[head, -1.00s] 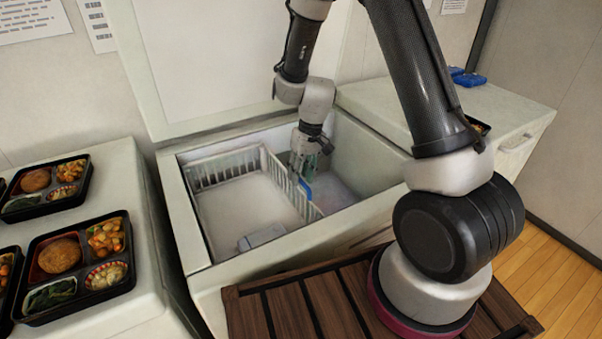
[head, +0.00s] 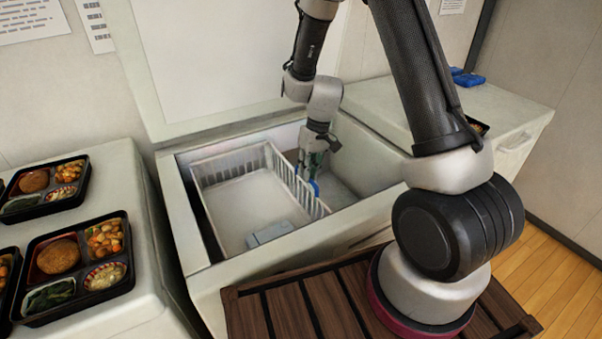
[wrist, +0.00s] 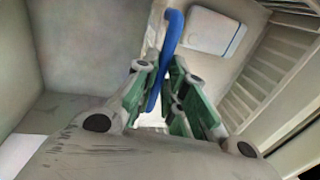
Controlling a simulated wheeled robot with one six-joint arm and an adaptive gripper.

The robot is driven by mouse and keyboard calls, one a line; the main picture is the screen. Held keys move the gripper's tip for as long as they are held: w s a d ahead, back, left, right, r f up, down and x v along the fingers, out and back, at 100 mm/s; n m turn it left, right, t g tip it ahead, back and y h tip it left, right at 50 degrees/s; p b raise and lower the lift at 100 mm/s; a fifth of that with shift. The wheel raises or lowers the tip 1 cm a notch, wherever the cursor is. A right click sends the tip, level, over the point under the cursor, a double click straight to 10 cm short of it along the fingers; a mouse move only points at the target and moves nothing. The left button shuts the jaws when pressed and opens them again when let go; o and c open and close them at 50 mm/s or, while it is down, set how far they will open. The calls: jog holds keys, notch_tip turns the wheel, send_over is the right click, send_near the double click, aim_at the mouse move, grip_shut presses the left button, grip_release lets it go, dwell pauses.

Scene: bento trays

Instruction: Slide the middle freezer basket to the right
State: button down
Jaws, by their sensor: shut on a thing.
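The white freezer basket (head: 262,152) sits in the open chest freezer (head: 185,240), with slatted walls on its sides. A blue handle (head: 315,188) is at its right wall. My gripper (head: 309,178) is at that wall and shut on the blue handle, which also shows between the green fingers in the wrist view (wrist: 166,60). The fingertips are partly hidden in the head view. A pale flat box (head: 270,233) lies on the basket floor near the front, and also shows in the wrist view (wrist: 203,32).
Free freezer floor (head: 345,196) lies right of the basket, up to the freezer's right wall. A narrow gap shows on its left. Bento trays (head: 75,262) stand on the left counter. A counter with blue items (head: 468,78) is on the right.

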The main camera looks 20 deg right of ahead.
jog(key=w+d, duration=0.2)
jog(key=d, duration=1)
jog(key=w+d, duration=0.3)
jog(key=d, duration=0.9)
jog(key=shift+d, duration=0.2)
jog(key=c, duration=1.5)
grip_release()
jog(key=shift+r, duration=0.1)
jog(key=r, duration=0.4)
jog(key=d+r, duration=0.1)
jog(key=r, duration=0.2)
jog(key=d+r, duration=0.1)
jog(key=r, duration=0.3)
jog(key=shift+w+d+r, duration=0.1)
jog(key=shift+w+r, duration=0.05)
jog(key=shift+r, duration=0.15)
